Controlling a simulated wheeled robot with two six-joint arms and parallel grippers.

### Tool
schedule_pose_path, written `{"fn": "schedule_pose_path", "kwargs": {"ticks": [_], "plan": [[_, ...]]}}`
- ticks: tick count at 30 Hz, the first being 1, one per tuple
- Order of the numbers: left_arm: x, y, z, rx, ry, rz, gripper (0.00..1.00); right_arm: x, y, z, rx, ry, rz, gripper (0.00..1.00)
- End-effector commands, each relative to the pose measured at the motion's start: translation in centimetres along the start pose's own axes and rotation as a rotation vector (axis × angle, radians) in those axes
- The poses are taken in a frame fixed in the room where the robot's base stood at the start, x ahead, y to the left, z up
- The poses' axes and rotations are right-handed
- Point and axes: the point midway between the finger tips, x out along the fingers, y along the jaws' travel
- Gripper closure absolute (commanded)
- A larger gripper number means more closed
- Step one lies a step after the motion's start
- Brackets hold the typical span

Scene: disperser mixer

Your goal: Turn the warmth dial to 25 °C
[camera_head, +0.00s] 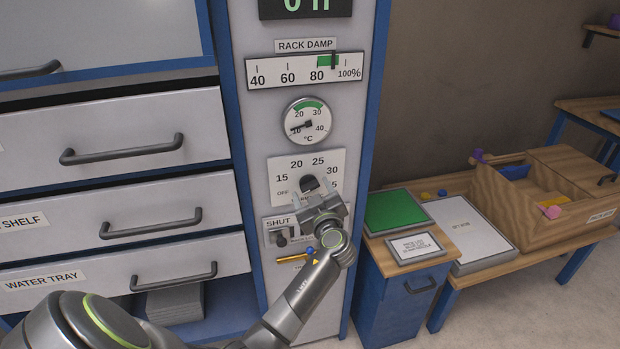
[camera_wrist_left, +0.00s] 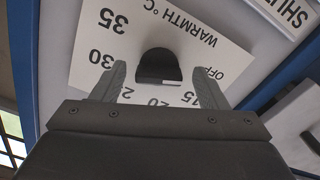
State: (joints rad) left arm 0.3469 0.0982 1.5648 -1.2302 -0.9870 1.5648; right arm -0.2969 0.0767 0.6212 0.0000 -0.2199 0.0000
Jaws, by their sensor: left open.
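The warmth dial is a black knob (camera_head: 309,183) on a white plate (camera_head: 284,168) marked OFF, 15, 20, 25, 30 and 35. In the left wrist view the knob (camera_wrist_left: 158,67) shows a small white mark on its lower edge; I cannot tell exactly which number it faces. My left gripper (camera_head: 311,186) is open in front of the plate. In the left wrist view its fingertips (camera_wrist_left: 162,75) stand on either side of the knob with gaps, apparently not touching it. The gripper partly hides the dial's lower part in the head view. My right gripper is not in view.
A round thermometer (camera_head: 308,120) above has its needle near 10. The RACK DAMP scale (camera_head: 306,71) is higher up. A SHUT switch (camera_head: 281,236) and an orange lever (camera_head: 291,258) lie below. Drawers with handles (camera_head: 122,150) are left; a blue cabinet (camera_head: 395,300) stands right.

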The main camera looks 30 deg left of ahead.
Motion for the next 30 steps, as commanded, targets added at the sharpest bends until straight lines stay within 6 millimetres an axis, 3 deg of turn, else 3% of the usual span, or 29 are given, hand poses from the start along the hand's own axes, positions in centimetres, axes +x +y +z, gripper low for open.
{"fn": "schedule_pose_path", "kwargs": {"ticks": [13,23,30], "plan": [[-0.08,-0.15,0.03,0.000,0.000,-0.003,0.33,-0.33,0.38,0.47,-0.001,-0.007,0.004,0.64],[-0.07,-0.13,0.01,0.000,0.000,-0.003,0.76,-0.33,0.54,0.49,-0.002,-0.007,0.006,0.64],[-0.06,-0.15,0.03,0.017,0.001,-0.003,0.77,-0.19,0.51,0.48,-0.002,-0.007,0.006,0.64]]}}
